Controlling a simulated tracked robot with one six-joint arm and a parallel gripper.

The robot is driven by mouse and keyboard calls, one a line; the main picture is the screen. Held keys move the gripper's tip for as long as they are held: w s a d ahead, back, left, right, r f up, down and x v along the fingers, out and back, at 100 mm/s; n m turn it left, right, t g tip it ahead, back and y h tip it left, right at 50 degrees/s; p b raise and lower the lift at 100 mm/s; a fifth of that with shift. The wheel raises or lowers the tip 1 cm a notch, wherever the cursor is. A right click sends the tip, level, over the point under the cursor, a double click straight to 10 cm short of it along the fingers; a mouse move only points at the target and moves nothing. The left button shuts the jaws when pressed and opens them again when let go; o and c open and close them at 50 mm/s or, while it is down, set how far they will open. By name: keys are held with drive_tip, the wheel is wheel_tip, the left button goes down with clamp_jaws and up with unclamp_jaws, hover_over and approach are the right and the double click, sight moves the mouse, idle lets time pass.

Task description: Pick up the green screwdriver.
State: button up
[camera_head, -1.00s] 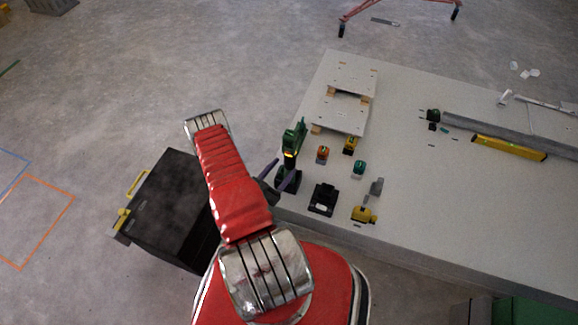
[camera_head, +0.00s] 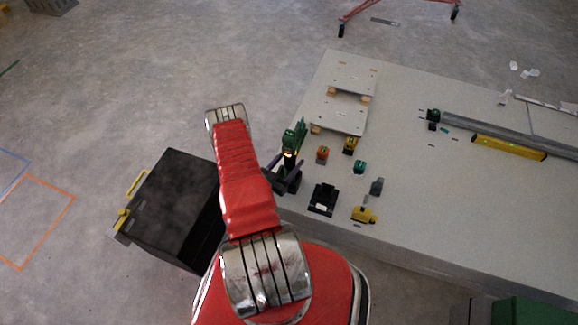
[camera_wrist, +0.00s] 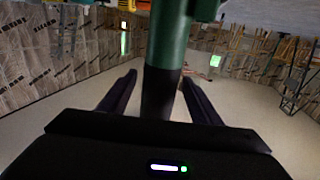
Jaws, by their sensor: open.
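The green screwdriver (camera_head: 296,136) is a power driver with a green body and a dark lower part. It stands upright near the left edge of the light grey table. In the wrist view the green screwdriver (camera_wrist: 167,40) rises in the middle, with its dark lower part between the two purple fingers. My gripper (camera_head: 289,170) is low at the screwdriver, with fingers on either side of the dark part. In the wrist view my gripper (camera_wrist: 160,80) is open. Contact with the fingers cannot be told. The tool's top is cut off in the wrist view.
On the table (camera_head: 440,220) near the tool stand an orange item (camera_head: 322,154), a yellow item (camera_head: 350,145), a teal item (camera_head: 360,167), a black holder (camera_head: 323,199) and a yellow tool (camera_head: 364,214). Wooden panels (camera_head: 345,115) lie behind. A black case (camera_head: 175,205) is left.

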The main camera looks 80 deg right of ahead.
drive_tip(key=shift+c, duration=0.2)
clamp_jaws()
idle(0.6)
drive_tip(key=shift+r, duration=0.1)
